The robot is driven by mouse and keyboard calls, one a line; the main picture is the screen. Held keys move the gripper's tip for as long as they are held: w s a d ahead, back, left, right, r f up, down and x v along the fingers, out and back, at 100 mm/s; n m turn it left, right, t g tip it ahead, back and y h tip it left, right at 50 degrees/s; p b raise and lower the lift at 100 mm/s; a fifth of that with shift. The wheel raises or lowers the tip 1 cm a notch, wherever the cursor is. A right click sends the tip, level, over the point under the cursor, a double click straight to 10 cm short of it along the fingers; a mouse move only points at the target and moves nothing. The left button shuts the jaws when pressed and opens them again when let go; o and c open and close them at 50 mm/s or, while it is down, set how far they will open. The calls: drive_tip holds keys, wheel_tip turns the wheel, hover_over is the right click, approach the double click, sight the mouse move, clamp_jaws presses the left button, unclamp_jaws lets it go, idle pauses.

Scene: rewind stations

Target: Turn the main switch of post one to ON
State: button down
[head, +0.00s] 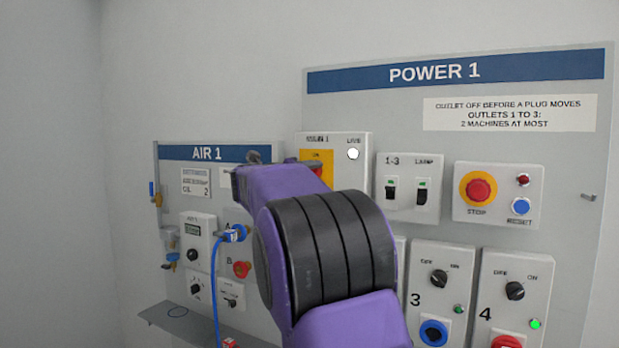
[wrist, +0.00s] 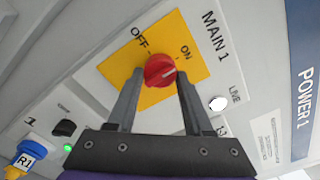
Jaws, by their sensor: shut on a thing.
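The main switch of post one is a red rotary knob (wrist: 160,70) on a yellow plate (wrist: 119,68) marked OFF and ON, labelled MAIN 1 in the wrist view. My gripper (wrist: 160,80) is shut on the knob, one grey finger on each side. A white line on the knob points to the right, roughly towards the ON side. The LIVE lamp (wrist: 218,103) beside the plate looks white; it also shows in the head view (head: 353,154). In the head view my purple arm covers much of the switch box (head: 340,140), and the yellow plate (head: 316,156) shows only in part.
The POWER 1 panel (head: 455,72) carries breakers 1-3 (head: 408,188), a red STOP button (head: 478,189) and outlet boxes 3 (head: 440,260) and 4 (head: 520,265). The AIR 1 panel (head: 208,152) with a blue hose (head: 217,275) stands at left.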

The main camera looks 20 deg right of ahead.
idle(0.5)
drive_tip(key=shift+c, duration=1.5)
unclamp_jaws()
drive_tip(key=v, duration=1.7)
drive_tip(key=shift+a+b, duration=0.2)
drive_tip(key=shift+b, duration=0.2)
drive_tip(key=shift+s, duration=0.15)
